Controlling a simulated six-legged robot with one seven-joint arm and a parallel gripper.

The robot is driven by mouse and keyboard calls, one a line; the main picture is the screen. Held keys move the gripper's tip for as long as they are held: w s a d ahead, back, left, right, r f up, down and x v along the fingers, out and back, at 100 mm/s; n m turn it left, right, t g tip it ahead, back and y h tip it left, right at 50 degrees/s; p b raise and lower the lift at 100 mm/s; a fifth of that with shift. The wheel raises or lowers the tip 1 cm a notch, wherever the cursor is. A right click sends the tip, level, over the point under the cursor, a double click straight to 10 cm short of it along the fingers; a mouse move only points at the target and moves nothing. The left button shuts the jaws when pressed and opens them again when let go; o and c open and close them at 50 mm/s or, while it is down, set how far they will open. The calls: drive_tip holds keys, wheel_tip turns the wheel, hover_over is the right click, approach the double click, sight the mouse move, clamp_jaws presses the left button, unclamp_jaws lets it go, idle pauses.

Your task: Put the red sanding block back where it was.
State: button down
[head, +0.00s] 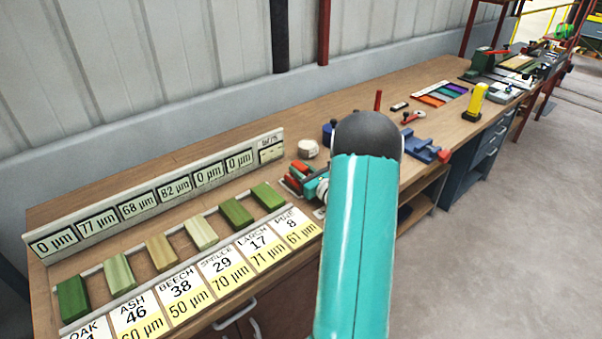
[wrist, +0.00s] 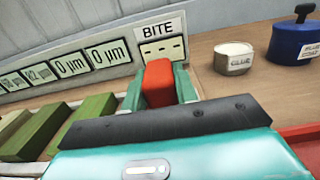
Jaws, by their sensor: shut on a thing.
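The red sanding block (wrist: 158,84) is between the two teal fingers of my gripper (wrist: 160,92) in the wrist view. The fingers are shut on its sides, and its far end points at the panel under the BITE sign (wrist: 160,27). In the head view my gripper (head: 308,184) is low over the bench, right of the row of wood blocks, partly hidden by my arm. A red patch (head: 300,166) shows beside it, probably the same block. I cannot tell whether the block touches the bench.
Several wood blocks (head: 202,232) lie in a row on the left, before a board of µm displays (head: 130,205). A red surface (wrist: 302,140) is at lower right. A blue vise (head: 425,150) is farther right.

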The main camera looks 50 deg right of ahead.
drive_tip(key=shift+f, duration=0.5)
drive_tip(key=shift+f, duration=0.2)
drive_tip(key=c, duration=1.1)
unclamp_jaws()
